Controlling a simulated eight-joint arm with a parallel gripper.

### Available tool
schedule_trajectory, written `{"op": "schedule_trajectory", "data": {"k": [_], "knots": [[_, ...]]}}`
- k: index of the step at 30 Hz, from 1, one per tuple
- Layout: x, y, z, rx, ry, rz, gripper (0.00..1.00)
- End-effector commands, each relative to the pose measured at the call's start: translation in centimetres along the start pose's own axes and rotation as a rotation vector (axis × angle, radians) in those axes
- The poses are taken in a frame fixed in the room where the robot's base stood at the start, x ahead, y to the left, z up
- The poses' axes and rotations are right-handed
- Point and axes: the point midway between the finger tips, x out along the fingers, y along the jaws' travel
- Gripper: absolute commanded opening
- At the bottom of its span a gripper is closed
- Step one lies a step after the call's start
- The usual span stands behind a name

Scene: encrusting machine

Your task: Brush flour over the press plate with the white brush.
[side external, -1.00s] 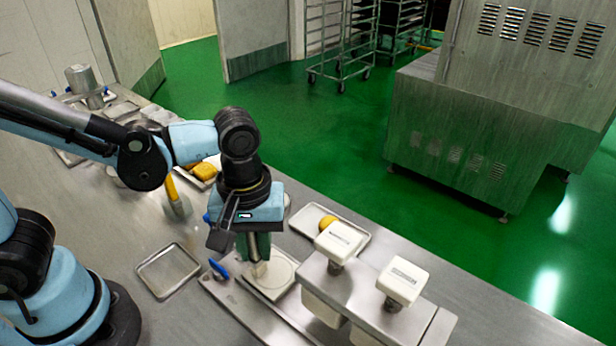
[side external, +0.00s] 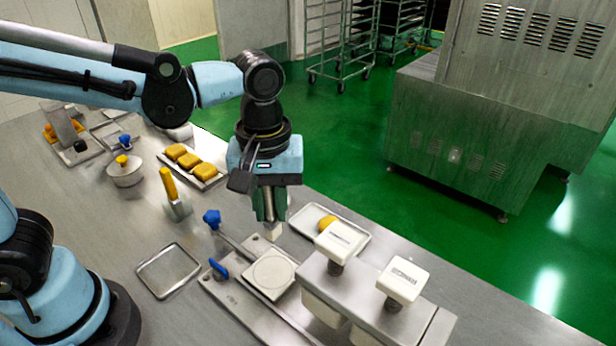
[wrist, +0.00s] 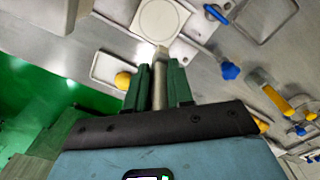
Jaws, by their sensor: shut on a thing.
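The press plate (side external: 270,272) is a pale square with a ring marked on it, lying on a metal base on the table. In the wrist view the plate (wrist: 162,20) is just beyond the brush tip. My gripper (side external: 269,212) has green fingers, shut on the white brush (side external: 272,232), bristles down. In the wrist view, the brush's grey handle (wrist: 159,88) runs between the green fingers (wrist: 158,85). The brush tip hangs near the plate's far edge; I cannot tell whether it touches anything. No flour can be made out on the plate.
A machine with two white knobs (side external: 340,240) stands right of the plate. Blue-handled levers (side external: 218,268) lie at its left. A tray with a yellow bun (side external: 327,222) is behind. An empty tray (side external: 168,270) and a yellow-handled scraper (side external: 175,200) are left.

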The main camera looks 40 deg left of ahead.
Motion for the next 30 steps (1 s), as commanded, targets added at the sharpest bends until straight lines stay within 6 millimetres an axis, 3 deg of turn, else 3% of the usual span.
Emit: {"op": "schedule_trajectory", "data": {"k": [9,30], "knots": [[-2.4,0.0,0.0,0.000,0.000,0.000,0.00],[-2.5,0.0,0.0,0.000,0.000,0.000,0.00]]}}
